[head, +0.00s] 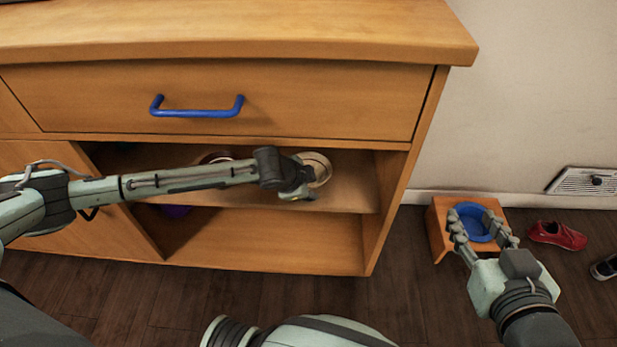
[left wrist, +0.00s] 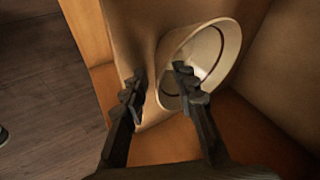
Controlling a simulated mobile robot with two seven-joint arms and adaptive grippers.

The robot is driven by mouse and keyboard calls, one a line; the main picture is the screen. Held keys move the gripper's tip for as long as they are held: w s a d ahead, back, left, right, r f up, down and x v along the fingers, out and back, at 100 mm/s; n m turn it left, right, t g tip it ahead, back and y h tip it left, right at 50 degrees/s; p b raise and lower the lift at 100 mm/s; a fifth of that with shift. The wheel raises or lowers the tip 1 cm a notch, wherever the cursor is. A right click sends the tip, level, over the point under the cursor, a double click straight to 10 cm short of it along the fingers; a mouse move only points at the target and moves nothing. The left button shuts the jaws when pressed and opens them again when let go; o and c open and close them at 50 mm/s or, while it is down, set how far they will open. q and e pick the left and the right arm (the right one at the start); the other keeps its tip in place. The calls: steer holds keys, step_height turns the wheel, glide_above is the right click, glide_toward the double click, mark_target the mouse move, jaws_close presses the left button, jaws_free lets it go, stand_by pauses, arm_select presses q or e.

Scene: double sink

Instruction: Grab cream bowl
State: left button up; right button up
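The cream bowl (head: 321,163) stands on the open cabinet shelf, partly hidden in the head view by my left gripper (head: 300,184). In the left wrist view, the bowl (left wrist: 215,50) shows its round opening and pale inside. There my left gripper (left wrist: 158,84) is open, with its fingers apart. One finger overlaps the bowl's opening and the other lies outside its near rim, so the rim shows between them. I cannot tell whether either finger touches the bowl. My right gripper (head: 480,228) is open and empty, away from the cabinet.
A reddish bowl (head: 213,157) is partly hidden behind my left arm on the shelf. The closed drawer with a blue handle (head: 197,112) is above. A purple item (head: 175,211) sits below.

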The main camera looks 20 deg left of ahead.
arm_select(q)
steer(key=shift+w+f, duration=0.1)
steer(key=shift+f, duration=0.1)
steer(key=shift+c, duration=0.3)
jaws_close()
steer(key=shift+r, duration=0.15)
